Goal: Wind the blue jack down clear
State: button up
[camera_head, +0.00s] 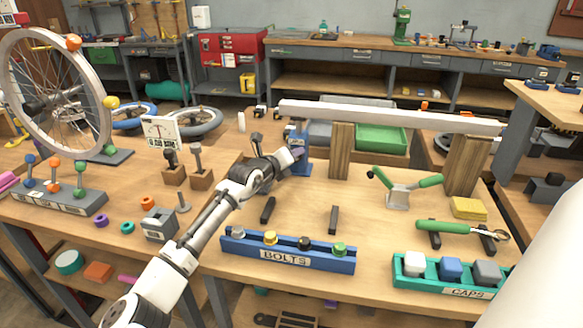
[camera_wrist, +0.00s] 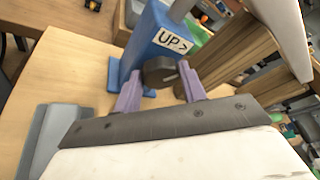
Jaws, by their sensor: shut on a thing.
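The blue jack (camera_head: 303,169) stands on the bench under the left part of a long pale beam (camera_head: 390,116). In the wrist view, the jack (camera_wrist: 150,32) carries a white label (camera_wrist: 172,40) reading "UP >" with an arrow to the right. Below the label is a dark round knob (camera_wrist: 159,71) on the jack's face. My gripper (camera_wrist: 160,88) is shut on this knob, one purple finger on each side. In the head view, my gripper (camera_head: 297,154) reaches the jack from the front left. I cannot tell whether the jack's top touches the beam.
Wooden posts (camera_head: 341,150) stand under the beam, one close right of the jack. A blue bolts rack (camera_head: 288,258), a green-handled tool (camera_head: 398,196) and dark blocks lie in front. A wheel (camera_head: 55,95) stands at left. Bare bench lies front centre.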

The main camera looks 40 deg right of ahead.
dwell(0.4)
jog(key=o, duration=1)
jog(key=shift+a+b, duration=0.1)
jog(key=shift+b, duration=0.2)
jog(key=b+v, duration=0.3)
jog(key=v, duration=1)
jog(key=shift+a, duration=0.35)
